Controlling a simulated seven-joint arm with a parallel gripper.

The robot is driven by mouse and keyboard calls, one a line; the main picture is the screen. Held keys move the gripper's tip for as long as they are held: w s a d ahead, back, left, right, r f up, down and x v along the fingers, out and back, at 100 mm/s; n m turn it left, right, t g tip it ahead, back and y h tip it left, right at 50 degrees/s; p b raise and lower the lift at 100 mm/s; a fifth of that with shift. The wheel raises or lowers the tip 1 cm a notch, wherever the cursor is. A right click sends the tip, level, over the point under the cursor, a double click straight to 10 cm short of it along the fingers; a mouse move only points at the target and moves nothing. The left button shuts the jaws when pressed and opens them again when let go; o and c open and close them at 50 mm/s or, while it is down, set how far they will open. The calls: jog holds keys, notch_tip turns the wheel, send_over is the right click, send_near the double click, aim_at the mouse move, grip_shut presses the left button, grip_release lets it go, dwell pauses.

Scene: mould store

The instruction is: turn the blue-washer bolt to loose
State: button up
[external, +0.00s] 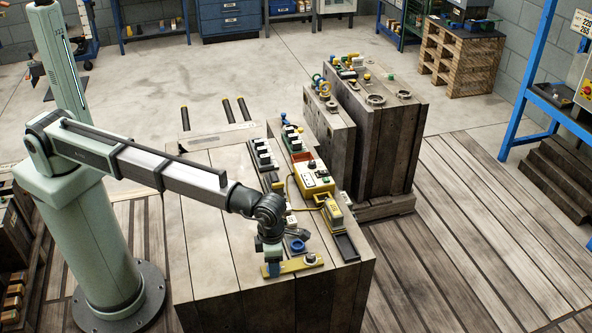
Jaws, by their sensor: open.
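My gripper (272,262) points down at the near end of the wooden-sided block (215,265), over the left end of a flat yellow bar (292,266). The jaws are open; the gap between them is too small to see clearly. A patch of blue shows at the fingertips; I cannot tell whether it is a washer or part of the gripper. A small blue ring-shaped piece (298,246) sits just behind the bar, apart from my gripper. A grey bolt-like head (310,258) stands on the bar's right end. Which bolt has the blue washer is unclear.
A yellow control box (313,181) with a cable, a yellow block (335,213) and rows of dark clamps (263,154) stand behind on the block's right side. A taller wooden mould (378,130) stands beyond. The block's left top is mostly clear.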

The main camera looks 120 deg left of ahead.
jog(key=shift+c, duration=0.3)
grip_shut()
